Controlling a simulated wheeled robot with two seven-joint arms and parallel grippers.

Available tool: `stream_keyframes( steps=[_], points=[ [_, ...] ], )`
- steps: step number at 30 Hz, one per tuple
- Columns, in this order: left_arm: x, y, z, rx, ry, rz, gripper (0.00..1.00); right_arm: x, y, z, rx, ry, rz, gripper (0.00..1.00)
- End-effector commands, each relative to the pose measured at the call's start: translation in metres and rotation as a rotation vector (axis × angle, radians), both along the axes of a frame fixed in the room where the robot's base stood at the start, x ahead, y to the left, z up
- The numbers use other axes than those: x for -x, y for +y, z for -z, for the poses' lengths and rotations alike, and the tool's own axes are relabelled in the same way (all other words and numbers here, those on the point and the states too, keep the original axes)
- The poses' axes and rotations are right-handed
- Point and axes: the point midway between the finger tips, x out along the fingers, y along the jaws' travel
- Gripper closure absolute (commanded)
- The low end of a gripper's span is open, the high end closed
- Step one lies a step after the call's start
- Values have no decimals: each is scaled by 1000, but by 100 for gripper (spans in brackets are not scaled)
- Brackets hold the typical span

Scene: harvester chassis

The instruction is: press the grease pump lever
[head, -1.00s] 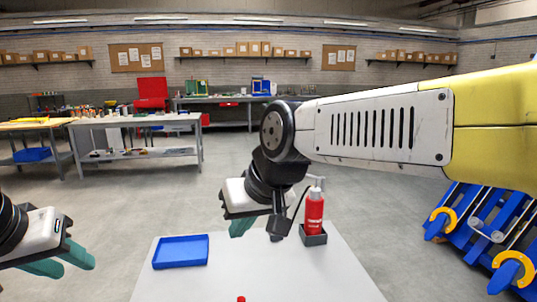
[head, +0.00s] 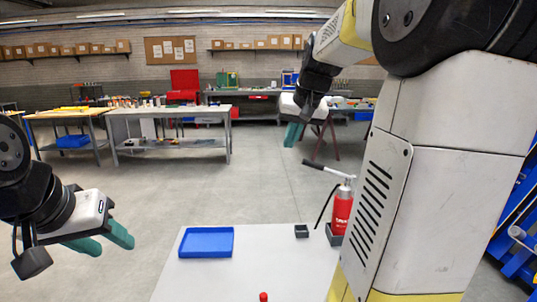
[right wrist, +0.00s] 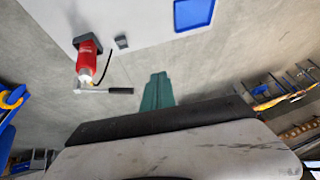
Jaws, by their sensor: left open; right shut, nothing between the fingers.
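The grease pump is a red cylinder (head: 342,212) in a dark holder at the right of the white table, partly behind my right arm in the head view. Its lever (head: 328,170) sticks out to the left with a black grip; a black hose hangs beside it. In the right wrist view the pump (right wrist: 88,58) and lever (right wrist: 110,91) are both visible. My right gripper (head: 292,134) is shut and empty, above and beyond the lever, apart from it. In the wrist view its fingers (right wrist: 157,90) lie beside the grip's end. My left gripper (head: 108,240) is open and empty, left of the table.
A blue tray (head: 207,243) lies on the white table (head: 260,270), with a small dark block (head: 301,231) and a red knob (head: 263,297) at the near edge. Blue machine parts (head: 518,230) stand at the right. Workbenches (head: 170,130) are far behind.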

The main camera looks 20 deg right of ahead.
Motion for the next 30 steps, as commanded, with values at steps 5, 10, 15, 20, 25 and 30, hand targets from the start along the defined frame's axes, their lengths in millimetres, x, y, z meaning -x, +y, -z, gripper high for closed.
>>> stream_keyframes(
  steps=[5,10,15,20,25,30],
  points=[
    [0,0,0,0,0,0,56,-63,-102,-3,-83,-34,107,100],
    [0,0,0,0,0,0,56,-83,-166,-4,-135,-76,164,100],
    [0,0,0,0,0,0,56,-87,-184,-5,-151,-92,181,100],
    [0,0,0,0,0,0,56,-86,-184,-5,-150,-92,181,100],
    [0,0,0,0,0,0,56,-87,-184,-3,-150,-91,181,100],
    [0,0,0,0,0,0,56,-98,-182,11,-151,-90,180,100]
  ],
)
